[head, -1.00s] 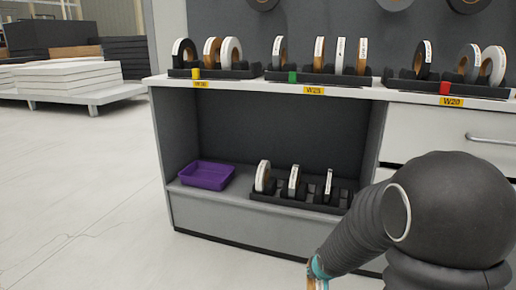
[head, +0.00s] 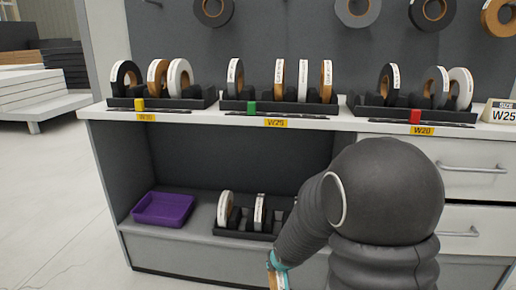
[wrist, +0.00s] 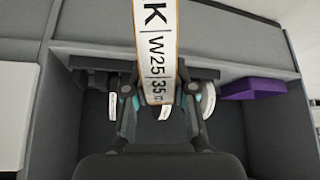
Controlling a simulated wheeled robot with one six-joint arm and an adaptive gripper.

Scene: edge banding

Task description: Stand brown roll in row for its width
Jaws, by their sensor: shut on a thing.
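My gripper (wrist: 160,104) is shut on a roll (wrist: 157,50) with a brown-orange edge; its white label reads "K | W25 | 35". The roll also shows at the bottom of the head view (head: 278,282), mostly cut off. On the counter, the middle row (head: 232,106), with a green marker and a yellow W25 tag (head: 276,123), holds several upright rolls, with a gap between the leftmost and the others. The left row (head: 198,104) has a yellow marker, and the right row (head: 372,112) has a red marker and a W20 tag (head: 422,130); both hold upright rolls.
A lower shelf holds a purple tray (head: 163,209) and a black rack (head: 228,231) with upright rolls, partly hidden by my arm. A "SIZE W25" sign (head: 502,112) stands at the counter's right. Rolls hang on the back panel (head: 290,40). Drawers (head: 478,168) are at right.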

